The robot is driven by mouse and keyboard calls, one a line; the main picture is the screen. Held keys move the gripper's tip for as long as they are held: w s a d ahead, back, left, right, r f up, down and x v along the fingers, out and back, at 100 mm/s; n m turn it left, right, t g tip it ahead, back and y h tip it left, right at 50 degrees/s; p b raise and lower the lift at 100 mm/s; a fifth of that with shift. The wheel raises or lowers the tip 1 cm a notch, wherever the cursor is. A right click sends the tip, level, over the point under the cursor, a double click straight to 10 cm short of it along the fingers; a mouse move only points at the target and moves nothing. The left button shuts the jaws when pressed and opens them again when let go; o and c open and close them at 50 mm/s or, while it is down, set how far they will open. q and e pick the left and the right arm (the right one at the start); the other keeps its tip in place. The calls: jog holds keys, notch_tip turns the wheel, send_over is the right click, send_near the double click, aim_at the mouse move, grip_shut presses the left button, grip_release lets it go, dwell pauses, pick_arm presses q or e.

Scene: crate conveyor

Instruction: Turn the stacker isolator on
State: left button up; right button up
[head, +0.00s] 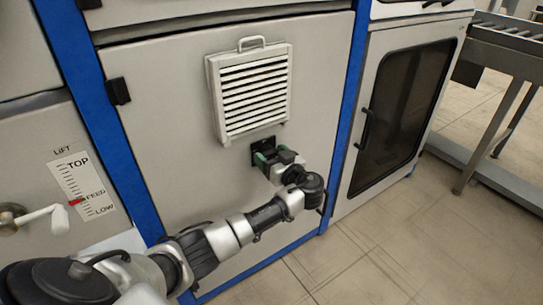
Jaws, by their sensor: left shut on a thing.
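My left gripper (272,158) is at the grey cabinet panel, just below the white louvred vent. It is shut on a small part at a dark square plate (259,146), which looks like the stacker isolator. The gripper's green-edged fingers and body cover most of the isolator, so its handle's position cannot be made out. My left arm reaches in from the lower left across the front of the panel. My right gripper is not in view.
A white louvred vent (250,92) with a top handle sits right above the gripper. Blue frame posts flank the panel. At left is a lift scale (80,187) with a crank (38,215). At right are a dark-windowed door (402,115) and a conveyor (510,50). Floor at lower right is clear.

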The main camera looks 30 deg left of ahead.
pick_arm(q)
jog(key=shift+m, duration=1)
jog(key=shift+w+d+m+p, duration=0.1)
jog(key=shift+m+p, duration=0.3)
jog(key=shift+m, duration=0.4)
jog(key=m+p, duration=0.2)
jog(key=m, duration=0.4)
jog(key=shift+w+f+m, duration=0.1)
jog(key=shift+w+m, duration=0.05)
jog(key=shift+m, duration=0.15)
jog(key=m+p, duration=0.1)
jog(key=m, duration=0.1)
jog(key=m+p, duration=0.1)
jog(key=m, duration=0.2)
jog(key=shift+d+f+m+p, duration=0.1)
jog(key=shift+f+m+p, duration=0.1)
jog(key=shift+m+p, duration=0.1)
jog(key=shift+f+m+p, duration=0.15)
jog(key=shift+m+p, duration=0.2)
jog(key=shift+m, duration=0.55)
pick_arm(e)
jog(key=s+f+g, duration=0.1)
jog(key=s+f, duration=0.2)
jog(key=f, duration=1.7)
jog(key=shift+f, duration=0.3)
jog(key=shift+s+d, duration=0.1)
pick_arm(q)
jog(key=o, duration=0.9)
jog(key=shift+w, duration=0.1)
jog(key=shift+o, duration=0.2)
